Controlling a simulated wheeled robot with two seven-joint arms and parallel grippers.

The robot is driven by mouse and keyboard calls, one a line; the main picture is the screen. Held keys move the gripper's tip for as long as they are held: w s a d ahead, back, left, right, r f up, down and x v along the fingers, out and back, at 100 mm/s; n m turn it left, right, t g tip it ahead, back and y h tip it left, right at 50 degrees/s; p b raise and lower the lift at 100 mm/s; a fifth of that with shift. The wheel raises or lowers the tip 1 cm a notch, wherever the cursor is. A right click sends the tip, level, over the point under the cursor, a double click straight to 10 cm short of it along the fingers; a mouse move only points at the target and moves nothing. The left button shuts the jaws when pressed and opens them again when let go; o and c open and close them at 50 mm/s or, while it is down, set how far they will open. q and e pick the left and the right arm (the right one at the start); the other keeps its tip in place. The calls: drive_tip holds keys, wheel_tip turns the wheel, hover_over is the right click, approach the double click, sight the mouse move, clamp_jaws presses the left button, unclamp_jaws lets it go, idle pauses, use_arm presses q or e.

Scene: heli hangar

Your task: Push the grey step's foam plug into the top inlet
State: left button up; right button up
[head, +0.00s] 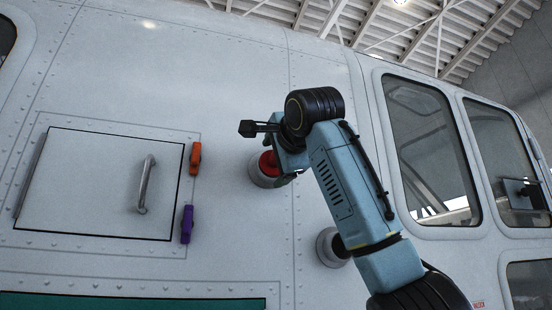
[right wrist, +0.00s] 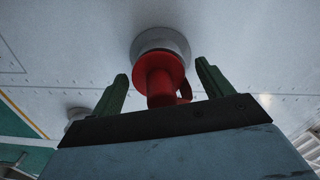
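The red foam plug (head: 268,163) sits at the mouth of the top inlet (head: 257,178), a round grey ring on the white fuselage. In the right wrist view the plug (right wrist: 160,75) points into the inlet ring (right wrist: 172,38), with its wide flange at the opening. How deep it sits is hard to tell. My right gripper (right wrist: 163,85) has its two green fingers on either side of the plug, with a visible gap at each side, so it is open around it. In the head view my right gripper (head: 285,172) partly covers the plug. My left gripper is out of view.
A second, lower inlet (head: 326,248) is partly behind my right arm. To the left are a closed hatch with a handle (head: 146,185), an orange latch (head: 195,158) and a purple latch (head: 187,224). Windows (head: 432,150) are on the right.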

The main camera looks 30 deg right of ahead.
drive_tip(key=b+v, duration=0.5)
drive_tip(key=v, duration=0.8)
drive_tip(key=shift+s+b, duration=0.2)
drive_tip(key=shift+b, duration=0.15)
